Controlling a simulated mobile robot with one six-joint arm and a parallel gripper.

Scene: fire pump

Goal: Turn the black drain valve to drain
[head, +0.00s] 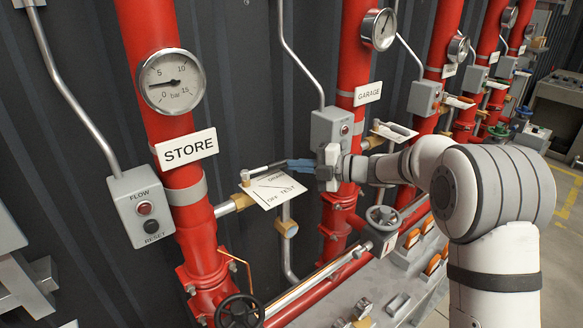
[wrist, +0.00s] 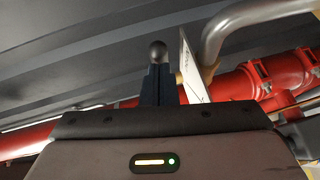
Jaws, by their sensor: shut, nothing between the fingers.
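A drain-test valve (head: 245,178) sits on a brass branch of the STORE pipe, with a thin lever pointing right. Its white plate (head: 277,190) reads OFF and TEST, with a partly covered word above; it shows nearly edge-on in the wrist view (wrist: 190,68). My gripper (head: 291,164) comes from the right, its dark blue fingers shut and empty at the lever's far end. In the wrist view a dark round knob (wrist: 157,52) shows just beyond the fingertips (wrist: 157,70); I cannot tell whether they touch it. The lever's end is partly hidden by the fingers.
A grey box (head: 330,128) on the GARAGE pipe is close behind my gripper. The STORE FLOW/RESET box (head: 142,207) is at left.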

